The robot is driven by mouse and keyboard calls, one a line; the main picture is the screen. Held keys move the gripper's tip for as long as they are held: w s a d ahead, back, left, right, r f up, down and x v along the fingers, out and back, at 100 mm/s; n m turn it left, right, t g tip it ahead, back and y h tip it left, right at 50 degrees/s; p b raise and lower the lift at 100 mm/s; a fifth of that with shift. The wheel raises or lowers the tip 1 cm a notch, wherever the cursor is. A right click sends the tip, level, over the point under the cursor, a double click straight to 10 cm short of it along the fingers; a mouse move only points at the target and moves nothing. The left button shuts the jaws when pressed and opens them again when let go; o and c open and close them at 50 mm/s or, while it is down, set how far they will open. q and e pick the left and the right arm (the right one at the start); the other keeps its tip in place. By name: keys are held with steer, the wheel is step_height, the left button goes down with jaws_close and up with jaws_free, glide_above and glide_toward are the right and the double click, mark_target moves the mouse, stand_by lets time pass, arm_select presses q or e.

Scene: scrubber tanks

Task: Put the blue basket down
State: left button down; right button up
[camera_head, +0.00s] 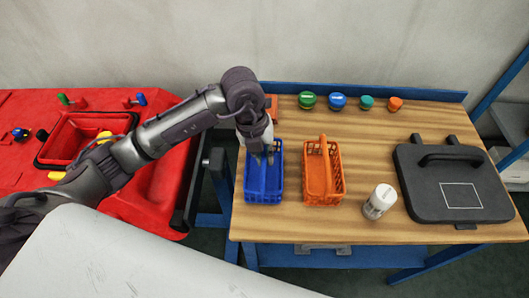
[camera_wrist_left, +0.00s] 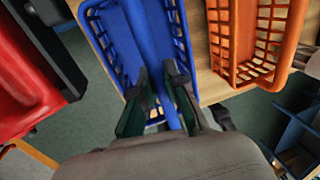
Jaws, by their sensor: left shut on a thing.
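The blue basket (camera_head: 264,188) is at the left end of the wooden table, beside the orange basket. My left gripper (camera_head: 262,157) reaches down over it from above and is shut on its middle handle. In the left wrist view the blue basket (camera_wrist_left: 115,35) is at the top, and the fingers of my left gripper (camera_wrist_left: 162,100) close around its handle bar. I cannot tell whether its base touches the table. My right gripper is not in view.
The orange basket (camera_head: 323,172) stands close to the right. A white bottle (camera_head: 379,201) and a dark case (camera_head: 455,183) are further right on the wooden table (camera_head: 290,228). Several coloured caps line the back. A red machine (camera_head: 165,195) is to the left, past the table edge.

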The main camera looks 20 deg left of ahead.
arm_select(q)
steer(key=shift+f, duration=0.15)
steer(key=shift+f, duration=0.15)
steer(key=c, duration=1.2)
jaws_free()
step_height(320, 180, up, 12)
steer(key=a+b, duration=0.2)
steer(key=shift+s, duration=0.3)
steer(key=shift+a, duration=0.1)
